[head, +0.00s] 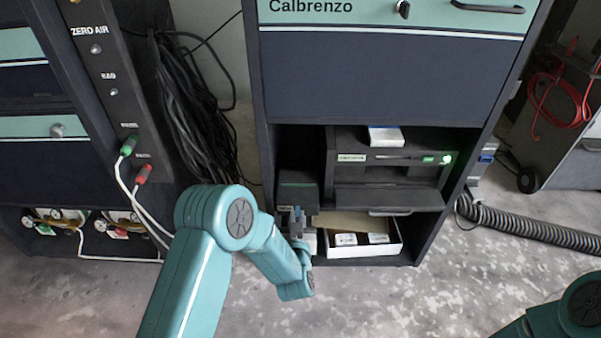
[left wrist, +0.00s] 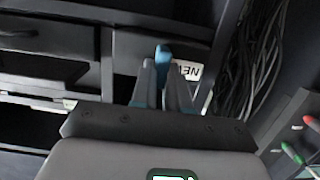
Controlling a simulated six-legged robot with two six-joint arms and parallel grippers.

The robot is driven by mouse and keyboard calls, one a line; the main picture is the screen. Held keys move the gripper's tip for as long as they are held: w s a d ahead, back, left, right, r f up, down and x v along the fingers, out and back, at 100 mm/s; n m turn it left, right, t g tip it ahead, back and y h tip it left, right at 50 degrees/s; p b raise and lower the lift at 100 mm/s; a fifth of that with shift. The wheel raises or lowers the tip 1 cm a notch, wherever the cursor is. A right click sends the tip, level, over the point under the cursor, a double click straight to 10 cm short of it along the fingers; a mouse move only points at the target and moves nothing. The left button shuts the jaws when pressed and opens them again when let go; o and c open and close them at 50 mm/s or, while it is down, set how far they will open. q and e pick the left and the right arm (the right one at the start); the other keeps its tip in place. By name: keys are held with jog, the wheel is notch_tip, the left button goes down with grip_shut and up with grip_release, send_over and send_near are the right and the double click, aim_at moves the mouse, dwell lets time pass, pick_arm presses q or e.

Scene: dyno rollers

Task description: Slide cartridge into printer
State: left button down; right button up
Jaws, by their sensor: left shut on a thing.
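The printer (head: 390,160) is a dark unit on the cabinet shelf, with a green light at its right end. My left gripper (head: 298,222) is low at the cabinet's left side, left of and below the printer. In the left wrist view, my left gripper (left wrist: 164,78) is shut on a small blue piece (left wrist: 163,55) that sticks out between the fingertips. I cannot tell whether it is part of a cartridge. A white label reading "NEW" upside down (left wrist: 190,71) shows just behind the fingers. My right gripper is out of view.
A white open box (head: 365,249) with dark, white-labelled items sits below the printer. A dark box with a teal band (head: 297,190) stands left of the printer. Black cables (head: 190,120) hang left of the cabinet. A grey hose (head: 530,234) lies at right.

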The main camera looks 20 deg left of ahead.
pick_arm(q)
jog(key=f+v, duration=0.1)
jog(key=v, duration=0.8)
jog(key=f+v, duration=0.2)
jog(key=v, duration=0.8)
jog(key=shift+s+f+b, duration=0.25)
jog(key=shift+s+b, duration=0.2)
jog(key=shift+s, duration=0.1)
dwell(0.4)
jog(key=shift+d, duration=0.1)
